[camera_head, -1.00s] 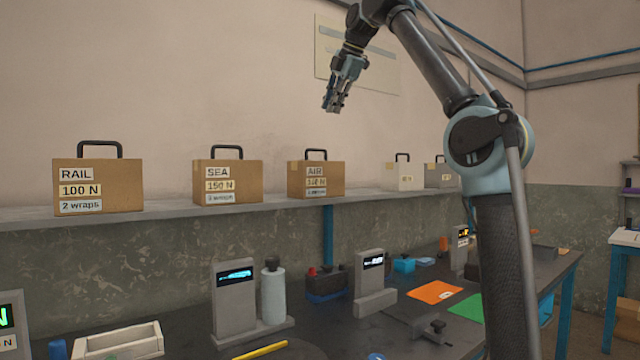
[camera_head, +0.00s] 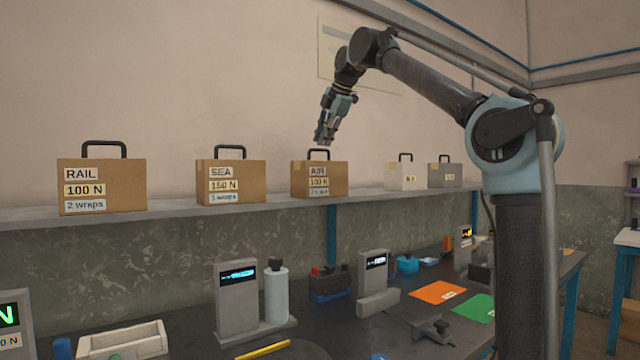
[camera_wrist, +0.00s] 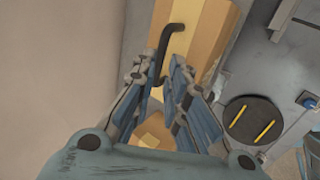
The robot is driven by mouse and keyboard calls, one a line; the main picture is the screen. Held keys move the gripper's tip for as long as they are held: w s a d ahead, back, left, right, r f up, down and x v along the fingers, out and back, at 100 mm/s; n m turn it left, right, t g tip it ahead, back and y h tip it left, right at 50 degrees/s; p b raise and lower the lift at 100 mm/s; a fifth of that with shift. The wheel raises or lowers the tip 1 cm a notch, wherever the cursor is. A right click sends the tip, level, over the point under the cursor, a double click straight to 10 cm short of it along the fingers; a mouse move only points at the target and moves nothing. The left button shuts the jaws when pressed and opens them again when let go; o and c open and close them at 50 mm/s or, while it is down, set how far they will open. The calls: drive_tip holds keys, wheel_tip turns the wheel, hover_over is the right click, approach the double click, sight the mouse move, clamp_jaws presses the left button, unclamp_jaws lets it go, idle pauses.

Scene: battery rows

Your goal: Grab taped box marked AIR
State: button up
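The taped box marked AIR (camera_head: 320,183) is a brown carton with a dark handle (camera_head: 319,153), upright on the wall shelf. Its labels read AIR and 100 N, and the lowest one is too small to read. My gripper (camera_head: 322,141) points down just above that handle. In the wrist view my gripper (camera_wrist: 166,65) has its fingers apart, with a dark handle (camera_wrist: 176,30) between and beyond the tips. The tan box (camera_wrist: 205,30) under it has a paler tape strip; it appears to be AIR, but its label is hidden. I cannot tell whether the fingers touch the handle.
Boxes marked SEA (camera_head: 240,183) and RAIL (camera_head: 120,190) stand to the left on the shelf (camera_head: 170,207). A pale box (camera_head: 400,178) and a grey box (camera_head: 445,173) stand to the right. The wall is close behind. The workbench below holds displays, a bottle (camera_head: 276,295) and coloured sheets.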

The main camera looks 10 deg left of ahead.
drive_tip(key=shift+w+x, duration=0.1)
drive_tip(key=shift+x, duration=1.3)
drive_tip(key=shift+w+x, duration=0.15)
drive_tip(key=shift+x, duration=1.3)
drive_tip(key=shift+d, duration=0.1)
clamp_jaws()
